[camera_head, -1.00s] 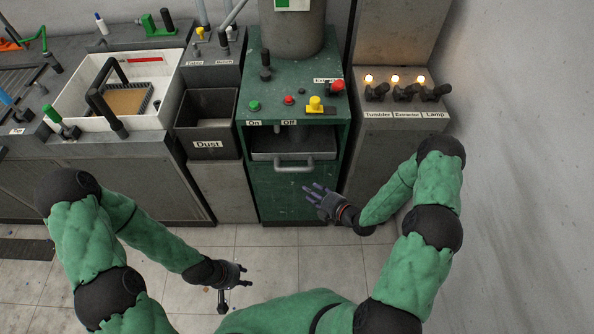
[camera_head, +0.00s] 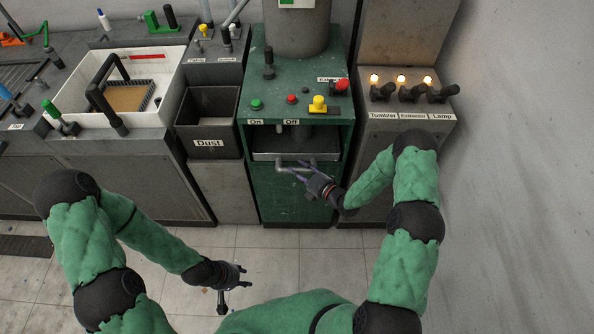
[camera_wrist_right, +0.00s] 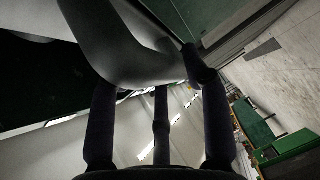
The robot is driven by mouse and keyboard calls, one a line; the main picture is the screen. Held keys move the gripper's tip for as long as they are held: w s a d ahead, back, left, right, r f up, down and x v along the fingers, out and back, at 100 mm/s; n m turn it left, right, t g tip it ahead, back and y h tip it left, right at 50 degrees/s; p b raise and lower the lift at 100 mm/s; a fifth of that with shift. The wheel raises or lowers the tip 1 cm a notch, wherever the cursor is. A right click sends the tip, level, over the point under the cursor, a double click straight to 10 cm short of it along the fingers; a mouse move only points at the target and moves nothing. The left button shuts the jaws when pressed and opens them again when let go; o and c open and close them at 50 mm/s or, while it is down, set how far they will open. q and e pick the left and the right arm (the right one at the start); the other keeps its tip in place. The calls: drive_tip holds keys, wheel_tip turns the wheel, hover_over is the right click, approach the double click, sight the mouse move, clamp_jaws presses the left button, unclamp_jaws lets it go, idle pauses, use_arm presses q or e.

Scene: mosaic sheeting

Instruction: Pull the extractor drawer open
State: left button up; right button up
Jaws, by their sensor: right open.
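The extractor drawer (camera_head: 265,156) is a grey metal tray in the opening of the green extractor cabinet, below the On and Off labels. It appears pushed in. Its U-shaped grey handle (camera_head: 283,169) sticks out in front. My right gripper (camera_head: 303,172) is open at the right side of the handle, its fingers pointing at it. In the right wrist view the handle (camera_wrist_right: 125,50) is large and close across the dark fingertips; whether they touch it I cannot tell. My left gripper (camera_head: 240,276) hangs open and empty above the floor, away from the cabinet.
The green cabinet (camera_head: 285,200) has buttons and levers on top. A dark Dust bin (camera_head: 209,120) stands to its left. A panel with Tumbler, Extractor and Lamp switches (camera_head: 411,95) stands to its right. Tiled floor in front of the drawer is clear.

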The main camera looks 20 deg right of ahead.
drive_tip(key=shift+w+a, duration=0.3)
drive_tip(key=shift+w, duration=0.15)
clamp_jaws()
drive_tip(key=s+a, duration=0.2)
drive_tip(key=s, duration=0.7)
drive_tip(key=s+a, duration=0.3)
drive_tip(key=s, duration=0.6)
drive_tip(key=shift+s, duration=0.15)
drive_tip(key=shift+f, duration=0.1)
unclamp_jaws()
drive_tip(key=v, duration=1.2)
